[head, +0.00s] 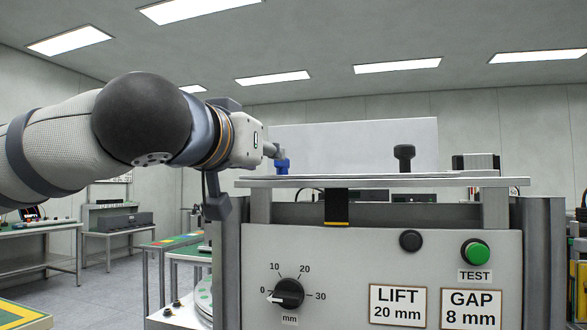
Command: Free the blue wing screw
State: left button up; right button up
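The blue wing screw (282,168) stands at the left part of the top plate (350,182) of the grey machine. My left arm comes in from the left, and its gripper (276,151) is at the upper end of the blue screw. The grey fingers overlap the top of the screw in the picture. I cannot tell whether they grip it, only touch it or sit in front of it. My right gripper is not in view.
A black knob (404,157) stands on the plate to the right. The front panel (375,262) carries a dial (288,293), a black button (411,241), a green TEST button (476,252) and LIFT 20 mm and GAP 8 mm labels. A pale upright panel (340,148) stands behind.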

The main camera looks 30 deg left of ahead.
aim_at(282, 166)
pick_arm(q)
jog(key=x, duration=1)
jog(key=shift+w+r, duration=0.15)
jog(key=shift+w, duration=0.05)
